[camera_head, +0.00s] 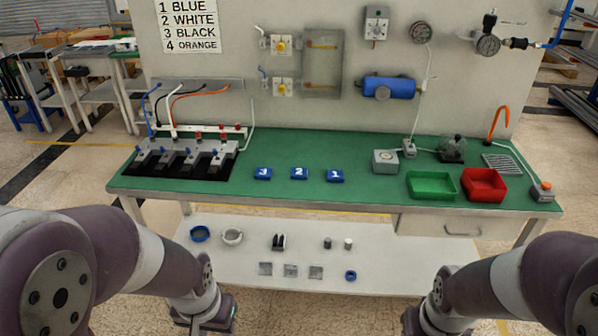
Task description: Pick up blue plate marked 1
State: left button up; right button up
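The blue plate marked 1 (335,176) lies flat on the green bench top, near its front edge. It is the rightmost of three blue plates in a row. The plate marked 2 (299,174) is to its left, and the plate marked 3 (263,174) is further left. Nothing covers the plates. My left arm comes in from the left and my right arm from the right, both low in front of the bench. Both run out of the bottom of the picture, and neither gripper's fingers show.
Black fixtures (208,163) with coloured cables stand at the bench's left. A grey box (385,162), a green tray (431,193) and a red tray (484,194) are to the right. A white lower shelf (380,268) holds small parts. The green surface around the plates is clear.

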aim_at(334, 176)
jog(key=z, duration=0.35)
jog(key=i+j+z, duration=0.45)
jog(key=z, duration=0.2)
jog(key=i+j+z, duration=0.1)
jog(key=j+z, duration=0.25)
jog(key=i+j+z, duration=0.1)
jog(key=j+z, duration=0.2)
jog(key=j, duration=0.15)
jog(key=i+j, duration=0.1)
jog(key=j, duration=0.4)
jog(key=i+j, duration=0.1)
jog(key=j, duration=0.4)
jog(key=i+j+z, duration=0.1)
jog(key=j, duration=0.45)
jog(key=i+j, duration=0.15)
jog(key=j, duration=0.35)
